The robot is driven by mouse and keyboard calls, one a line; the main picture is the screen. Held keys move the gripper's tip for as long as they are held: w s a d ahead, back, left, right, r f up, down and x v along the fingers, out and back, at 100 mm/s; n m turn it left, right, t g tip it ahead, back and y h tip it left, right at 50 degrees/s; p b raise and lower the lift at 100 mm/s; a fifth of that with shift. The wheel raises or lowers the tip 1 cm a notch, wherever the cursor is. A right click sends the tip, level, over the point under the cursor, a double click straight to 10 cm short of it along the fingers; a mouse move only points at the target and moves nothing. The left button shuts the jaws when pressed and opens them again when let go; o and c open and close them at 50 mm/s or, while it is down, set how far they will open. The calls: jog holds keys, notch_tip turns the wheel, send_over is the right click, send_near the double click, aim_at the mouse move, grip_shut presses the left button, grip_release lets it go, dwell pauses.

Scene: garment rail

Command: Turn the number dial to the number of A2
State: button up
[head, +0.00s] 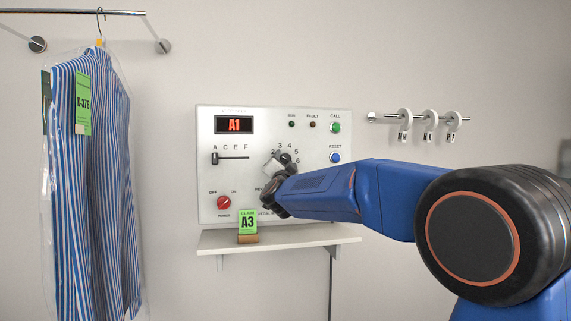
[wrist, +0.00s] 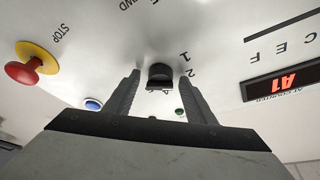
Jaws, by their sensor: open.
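The number dial (head: 286,158) is a dark round knob on the white wall panel, with numbers around its top. In the wrist view the black knob (wrist: 160,73) shows between the two fingertips, with a 1 and a 2 to its right. My gripper (head: 270,165) is open at the dial, one finger on each side of it in the wrist view (wrist: 160,84). I see no contact; how deep the fingers reach is unclear. The red display (head: 234,125) reads A1 and also shows upside down in the wrist view (wrist: 287,82). The dial's pointer cannot be made out.
A letter slider (head: 232,157) and a red power knob (head: 223,202) are left of the dial. A red stop button (wrist: 28,68) shows in the wrist view. A green A3 card (head: 247,221) stands on the shelf (head: 295,238) below. A bagged striped shirt (head: 95,180) hangs left.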

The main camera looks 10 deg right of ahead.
jog(key=shift+s, duration=0.1)
jog(key=v, duration=1.7)
jog(key=shift+s+f, duration=0.1)
jog(key=s+d+f+n+g+y, duration=0.3)
jog(key=s+f+n+g+y, duration=0.7)
jog(key=s+f, duration=0.9)
jog(key=s+d+f+g+h, duration=0.2)
jog(key=s+d+f+g, duration=0.1)
jog(key=s+f, duration=0.6)
jog(key=s+d+f+n+g+h, duration=0.1)
jog(key=s+d+f+g+h, duration=0.1)
jog(key=s+d+f, duration=0.4)
jog(key=s+f, duration=0.3)
jog(key=s, duration=0.3)
jog(key=shift+s+g, duration=0.2)
jog(key=shift+g, duration=0.2)
